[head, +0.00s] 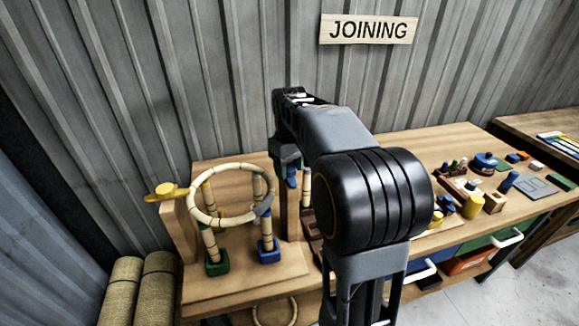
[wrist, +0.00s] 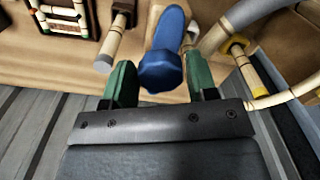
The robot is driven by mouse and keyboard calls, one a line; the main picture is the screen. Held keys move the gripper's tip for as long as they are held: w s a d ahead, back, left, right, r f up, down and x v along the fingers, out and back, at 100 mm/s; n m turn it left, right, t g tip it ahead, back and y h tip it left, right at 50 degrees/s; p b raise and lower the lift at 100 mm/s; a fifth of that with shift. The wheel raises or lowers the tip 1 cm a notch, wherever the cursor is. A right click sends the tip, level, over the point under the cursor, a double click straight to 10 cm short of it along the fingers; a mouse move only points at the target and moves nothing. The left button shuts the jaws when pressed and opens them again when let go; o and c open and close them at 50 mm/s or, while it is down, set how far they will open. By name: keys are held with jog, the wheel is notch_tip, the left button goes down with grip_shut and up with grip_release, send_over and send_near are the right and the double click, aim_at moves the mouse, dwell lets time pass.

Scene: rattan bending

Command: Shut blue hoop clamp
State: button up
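The blue hoop clamp shows in the wrist view as a blue handle with a faceted end (wrist: 162,60). A small blue part, which looks like the same handle, is under my wrist in the head view (head: 292,177). My gripper (wrist: 161,82) has its two green fingers apart, one on each side of the handle's end, with gaps visible on both sides. The rattan hoop (head: 218,223) stands raised on rattan posts at the left of the bench. A grey piece (head: 262,206) sits on its right side. Whether the clamp's jaw is open is hidden.
A yellow clamp (head: 168,190) sticks out left of the hoop. The posts have a green foot (head: 217,263) and a blue foot (head: 269,251). My arm hides the bench's middle.

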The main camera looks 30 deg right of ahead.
jog(key=c, duration=0.6)
jog(key=shift+m, duration=0.4)
jog(key=m+p, duration=0.1)
jog(key=m, duration=0.3)
jog(key=shift+a+r, duration=0.1)
jog(key=m+p, duration=0.1)
jog(key=m, duration=0.3)
jog(key=shift+w+a+m, duration=0.1)
jog(key=shift+m, duration=0.2)
jog(key=m, duration=0.4)
jog(key=shift+w+a+m+p, duration=0.15)
jog(key=shift+m+p, duration=0.3)
jog(key=shift+m, duration=1.95)
